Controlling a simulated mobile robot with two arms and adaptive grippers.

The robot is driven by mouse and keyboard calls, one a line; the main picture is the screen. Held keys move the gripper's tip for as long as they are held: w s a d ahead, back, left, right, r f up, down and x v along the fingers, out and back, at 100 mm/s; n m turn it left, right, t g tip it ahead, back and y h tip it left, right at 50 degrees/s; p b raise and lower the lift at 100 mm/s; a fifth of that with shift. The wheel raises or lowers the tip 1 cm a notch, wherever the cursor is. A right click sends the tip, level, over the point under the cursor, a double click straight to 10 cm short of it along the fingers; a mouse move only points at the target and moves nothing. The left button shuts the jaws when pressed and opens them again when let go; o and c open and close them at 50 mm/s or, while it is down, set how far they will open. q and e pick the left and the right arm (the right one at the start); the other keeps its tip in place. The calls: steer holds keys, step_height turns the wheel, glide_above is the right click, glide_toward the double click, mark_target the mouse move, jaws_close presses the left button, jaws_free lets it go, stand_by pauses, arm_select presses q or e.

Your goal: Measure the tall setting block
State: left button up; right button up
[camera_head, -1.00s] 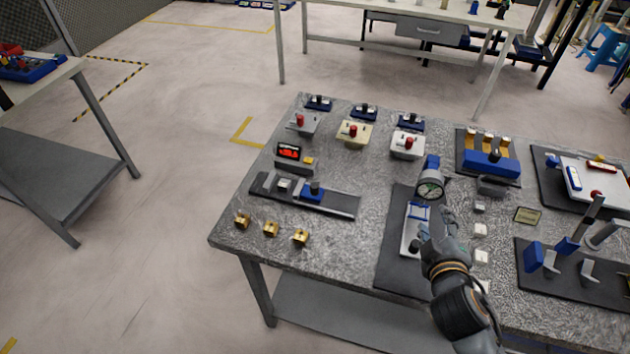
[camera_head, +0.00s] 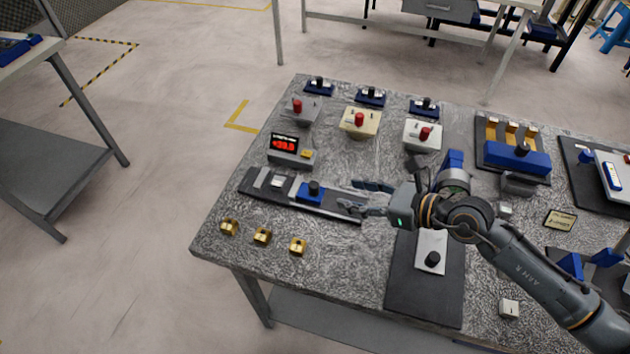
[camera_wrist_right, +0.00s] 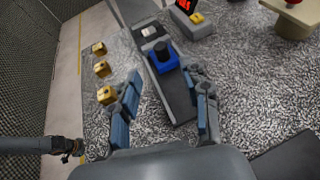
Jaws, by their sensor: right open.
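A dark measuring rail (camera_head: 258,185) lies on the grey speckled table, with a blue carriage (camera_head: 309,193) with a black knob on it. A small pale block (camera_head: 277,182) sits on the rail left of the carriage. Three brass notched blocks (camera_head: 262,236) stand in a row in front of the rail. I cannot tell which block is the tall setting block. My right gripper (camera_head: 356,196) is open and empty at the rail's right end; in the right wrist view (camera_wrist_right: 166,88) its fingers spread either side of the rail, short of the carriage. An arm, probably my left, shows at lower left there.
A digital readout (camera_head: 285,145) with red digits stands behind the rail. Behind it are boxes with red knobs (camera_head: 359,121).

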mark_target(316, 186)
steer(key=p+x, duration=0.1)
steer(key=x, duration=1)
steer(key=shift+w+r, duration=0.1)
